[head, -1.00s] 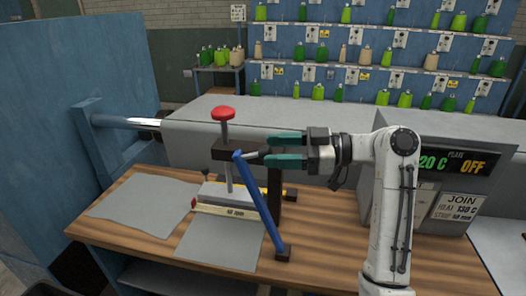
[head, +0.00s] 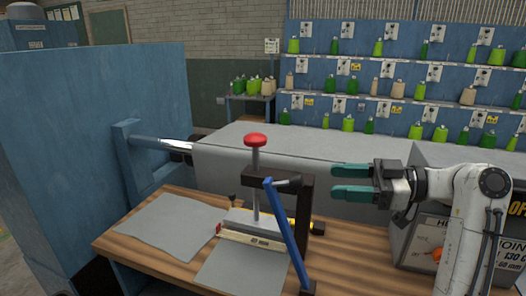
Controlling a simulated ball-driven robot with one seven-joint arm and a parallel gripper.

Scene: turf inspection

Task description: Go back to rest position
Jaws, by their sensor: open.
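My gripper (head: 350,181) is at the right of the head view, its two teal fingers apart and pointing left. Nothing is between them. It is in the air over the wooden bench (head: 372,268), to the right of a press with a red knob (head: 255,139) and a blue lever (head: 288,235). The gripper is apart from the lever. My arm comes up from the lower right and bends at the white elbow.
Grey sheets (head: 168,226) lie on the bench, one under the press. A grey box with a display (head: 415,240) stands behind my arm. A grey roll (head: 300,165) lies behind the bench. A blue panel (head: 95,150) stands left. Shelves of bottles (head: 400,80) are at the back.

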